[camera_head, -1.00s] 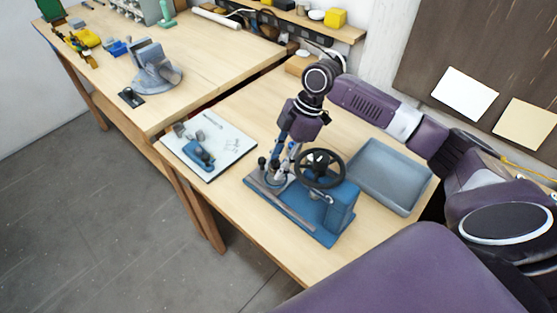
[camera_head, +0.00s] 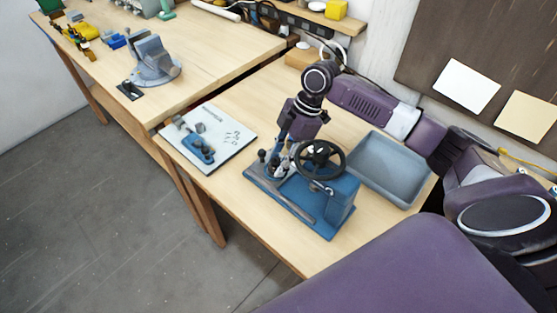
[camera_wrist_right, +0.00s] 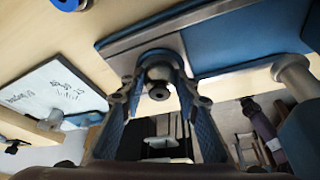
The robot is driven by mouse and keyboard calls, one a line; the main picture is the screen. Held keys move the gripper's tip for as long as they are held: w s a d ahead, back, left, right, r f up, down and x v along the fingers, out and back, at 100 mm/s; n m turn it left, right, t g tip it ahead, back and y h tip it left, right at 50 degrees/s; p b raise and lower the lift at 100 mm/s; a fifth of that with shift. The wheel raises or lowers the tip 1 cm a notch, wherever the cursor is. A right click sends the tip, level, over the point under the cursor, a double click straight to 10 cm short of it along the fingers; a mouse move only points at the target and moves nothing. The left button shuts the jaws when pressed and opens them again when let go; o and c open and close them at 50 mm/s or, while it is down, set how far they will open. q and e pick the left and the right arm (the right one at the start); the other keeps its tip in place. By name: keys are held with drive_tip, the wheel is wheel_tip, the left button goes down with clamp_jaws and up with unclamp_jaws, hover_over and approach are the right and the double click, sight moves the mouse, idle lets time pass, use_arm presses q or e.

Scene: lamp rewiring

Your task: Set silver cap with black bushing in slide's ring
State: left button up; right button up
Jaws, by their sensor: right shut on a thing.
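In the right wrist view, a small silver cap with a dark bushing (camera_wrist_right: 158,84) sits between the two blue fingers of my right gripper (camera_wrist_right: 161,93), which is shut on it. A rounded grey ring shape (camera_wrist_right: 155,56) is directly behind the cap, on the blue press. I cannot tell whether the cap touches it or sits inside. In the head view, my right gripper (camera_head: 283,152) points down over the left part of the blue press (camera_head: 335,222), beside its black handwheel (camera_head: 320,160). The cap is too small to make out there. My left gripper is not in view.
A blue-grey tray (camera_head: 391,192) lies right of the press. A white board (camera_head: 232,140) with small blue and grey parts lies to its left. A vise (camera_head: 152,62) stands on the other bench. Bare tabletop lies in front of the board.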

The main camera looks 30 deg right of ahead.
drive_tip(key=o, duration=1.3)
drive_tip(key=v, duration=1.2)
drive_tip(key=a+p+v, duration=0.1)
drive_tip(key=p+v, duration=0.7)
drive_tip(key=shift+r+p, duration=0.4)
drive_tip(key=shift+r, duration=0.2)
